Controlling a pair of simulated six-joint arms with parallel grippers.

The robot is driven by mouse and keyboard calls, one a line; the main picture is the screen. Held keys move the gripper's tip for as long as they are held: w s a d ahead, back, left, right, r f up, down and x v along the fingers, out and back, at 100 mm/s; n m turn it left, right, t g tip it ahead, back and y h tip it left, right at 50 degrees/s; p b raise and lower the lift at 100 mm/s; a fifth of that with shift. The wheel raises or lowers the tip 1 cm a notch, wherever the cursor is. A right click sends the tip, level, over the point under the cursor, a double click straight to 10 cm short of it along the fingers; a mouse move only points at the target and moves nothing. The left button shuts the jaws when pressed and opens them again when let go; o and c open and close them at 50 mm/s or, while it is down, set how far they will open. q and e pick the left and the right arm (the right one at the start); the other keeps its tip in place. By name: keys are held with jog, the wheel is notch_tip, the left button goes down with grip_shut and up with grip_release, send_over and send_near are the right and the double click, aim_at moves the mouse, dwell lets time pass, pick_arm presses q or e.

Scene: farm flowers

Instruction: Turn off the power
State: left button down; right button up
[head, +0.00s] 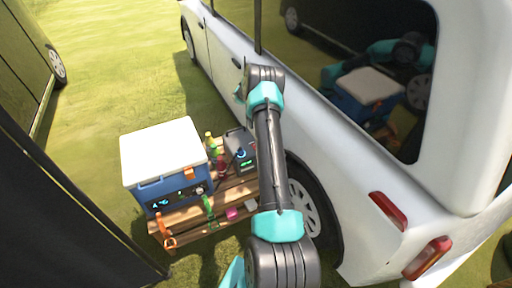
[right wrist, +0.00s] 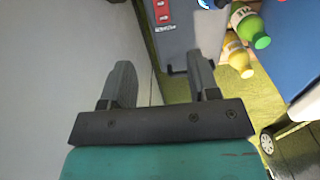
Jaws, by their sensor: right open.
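A grey power box (head: 240,150) with a small green lit display stands on a wooden pallet table beside the white van. In the right wrist view, the grey box (right wrist: 180,45) shows at the top, with a red switch panel (right wrist: 162,12) on its face. My right gripper (right wrist: 160,62) is open and empty. Its fingers point toward the box, with the red switch panel beyond their tips; I see no contact. In the head view my right arm reaches up past the box's right side, and its fingers are mostly hidden behind the wrist. My left gripper is not in view.
A blue cooler (head: 171,185) with a white lid (head: 162,150) stands left of the box on the wooden table (head: 188,216). Small bottles (head: 221,164) stand between them. The white van (head: 345,150) is close on the right. Open grass (head: 110,60) lies behind.

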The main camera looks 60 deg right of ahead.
notch_tip(320, 180, down, 17)
jog(key=shift+f, duration=0.1)
dwell(0.6)
jog(key=shift+c, duration=0.4)
jog(key=c, duration=0.8)
jog(key=shift+c, duration=0.2)
